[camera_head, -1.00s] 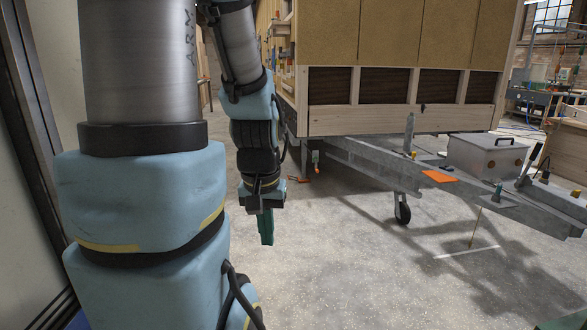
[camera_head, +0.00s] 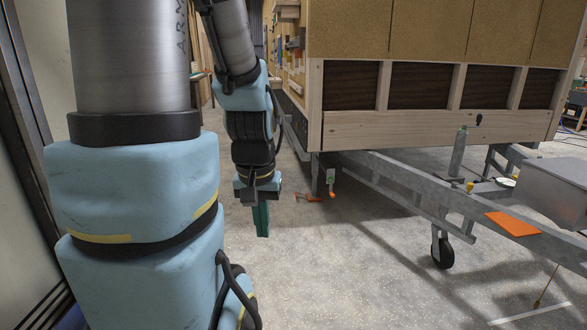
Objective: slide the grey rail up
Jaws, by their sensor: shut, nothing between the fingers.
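My gripper (camera_head: 262,219) hangs downward at the left middle, its dark green fingers shut and empty above the concrete floor. It is apart from the trailer. Several grey metal parts are in view, and I cannot tell which one is the grey rail. A long grey drawbar beam (camera_head: 420,189) runs out from under the hut to the right. A grey strip (camera_head: 291,131) runs along the hut's lower left side, partly behind my arm.
The wooden hut (camera_head: 430,127) stands on the trailer. A jockey wheel (camera_head: 442,252), an orange plate (camera_head: 513,223) and a grey box (camera_head: 570,188) are at the right. An orange-handled part (camera_head: 331,184) hangs under the hut's corner. Floor (camera_head: 330,275) before me is clear.

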